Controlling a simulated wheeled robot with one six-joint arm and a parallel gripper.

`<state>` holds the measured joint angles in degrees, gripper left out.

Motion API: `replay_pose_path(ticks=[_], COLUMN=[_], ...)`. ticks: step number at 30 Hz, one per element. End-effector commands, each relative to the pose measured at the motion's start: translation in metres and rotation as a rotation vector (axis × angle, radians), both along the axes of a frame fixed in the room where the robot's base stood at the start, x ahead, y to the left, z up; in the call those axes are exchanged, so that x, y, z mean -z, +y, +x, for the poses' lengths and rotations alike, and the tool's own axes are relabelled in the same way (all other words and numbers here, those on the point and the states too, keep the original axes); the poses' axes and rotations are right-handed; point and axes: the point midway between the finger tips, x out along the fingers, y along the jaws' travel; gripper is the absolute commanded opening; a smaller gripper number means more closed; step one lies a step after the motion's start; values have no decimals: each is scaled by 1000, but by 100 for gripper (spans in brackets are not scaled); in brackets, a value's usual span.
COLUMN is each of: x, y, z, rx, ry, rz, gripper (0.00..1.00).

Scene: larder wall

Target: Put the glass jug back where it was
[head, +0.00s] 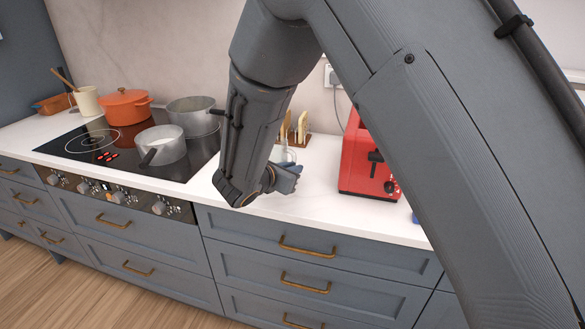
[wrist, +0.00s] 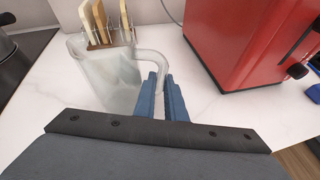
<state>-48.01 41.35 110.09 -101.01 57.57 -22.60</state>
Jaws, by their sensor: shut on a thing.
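The clear glass jug (wrist: 108,78) is in the upper left of the wrist view, its handle towards the right. My gripper (wrist: 163,92) is shut on the jug's handle, with its two blue fingers on either side. In the head view the gripper (head: 288,176) is low over the worktop, between the hob and the red toaster. The jug (head: 287,156) shows there only in part behind it; my arm and gripper hide the rest. The jug looks upright at worktop level, but I cannot tell whether its base touches the worktop.
A red toaster (head: 366,160) stands right of the jug. A rack with wooden boards (head: 301,129) is close behind it. The black hob (head: 95,148) to the left holds grey pans and an orange pot (head: 127,107). White worktop (head: 318,178) lies bare between gripper and toaster.

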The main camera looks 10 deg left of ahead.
Motion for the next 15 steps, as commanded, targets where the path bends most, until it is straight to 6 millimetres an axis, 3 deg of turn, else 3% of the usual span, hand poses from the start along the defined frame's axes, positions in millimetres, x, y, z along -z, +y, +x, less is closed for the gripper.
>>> replay_pose_path(ticks=[5, 6, 9, 15], x=[2, 2, 2, 1], y=[0, 0, 0, 0], z=[0, 0, 0, 0], rx=[1, 0, 0, 0], ry=[-1, 0, 0, 0], rz=[1, 0, 0, 0], gripper=[0, 15, 29, 29])
